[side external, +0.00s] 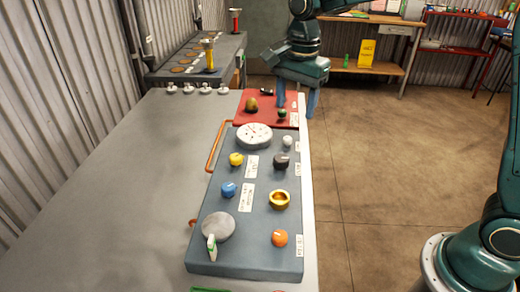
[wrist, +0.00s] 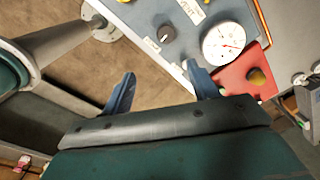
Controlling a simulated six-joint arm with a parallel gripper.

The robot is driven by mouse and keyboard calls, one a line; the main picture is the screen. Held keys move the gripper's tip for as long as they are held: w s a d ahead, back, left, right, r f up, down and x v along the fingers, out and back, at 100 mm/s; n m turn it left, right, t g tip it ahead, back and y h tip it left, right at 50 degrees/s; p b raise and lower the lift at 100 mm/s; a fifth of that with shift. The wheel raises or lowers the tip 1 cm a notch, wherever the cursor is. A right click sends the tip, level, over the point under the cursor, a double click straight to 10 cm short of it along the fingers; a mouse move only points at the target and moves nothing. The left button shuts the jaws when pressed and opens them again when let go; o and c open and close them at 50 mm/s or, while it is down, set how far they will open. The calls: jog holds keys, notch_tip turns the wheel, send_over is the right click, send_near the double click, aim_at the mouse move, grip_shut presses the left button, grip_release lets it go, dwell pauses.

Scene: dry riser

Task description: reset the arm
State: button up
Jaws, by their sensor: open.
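My gripper (side external: 297,104) is at the far end of the bench, above or beside the right edge of the red plate (side external: 246,119). Its two blue fingers are apart, with nothing between them. The wrist view also shows my open gripper (wrist: 160,69), with floor and the edge of the grey control panel (wrist: 196,40) beyond the fingertips. The red plate carries an olive-brown knob (side external: 252,104) and a small green knob (side external: 282,114). One finger partly overlaps the plate's far right side in the side view.
The grey panel (side external: 250,258) carries a round white gauge (side external: 254,135), yellow (side external: 236,159), blue (side external: 228,189) and orange knobs (side external: 279,238), a gold ring-shaped part (side external: 279,200) and a grey disc (side external: 218,227). An orange pipe (side external: 215,147) runs along its left. Bare bench lies left; open floor lies right.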

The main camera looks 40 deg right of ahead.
jog(key=s+d+r+n+t, duration=0.25)
jog(key=s+r+n, duration=0.35)
jog(key=s, duration=0.5)
jog(key=s+d+f+n+t, duration=0.2)
jog(key=s+n, duration=0.7)
jog(key=s, duration=0.6)
jog(key=shift+d+f, duration=0.15)
jog(key=shift+d, duration=0.3)
jog(key=shift+w+t, duration=0.1)
jog(key=shift+t, duration=0.15)
jog(key=w+a+r+n+g, duration=0.1)
jog(key=w+n+g, duration=0.1)
jog(key=w, duration=0.5)
jog(key=w+a+r+n+g, duration=0.1)
jog(key=w+n, duration=0.2)
jog(key=w, duration=0.5)
jog(key=w+a+f+n+g, duration=0.2)
jog(key=w+f, duration=0.5)
jog(key=w, duration=0.5)
jog(key=shift+w+a+f+n+g, duration=0.35)
jog(key=shift+a+n, duration=0.45)
jog(key=shift+a, duration=0.35)
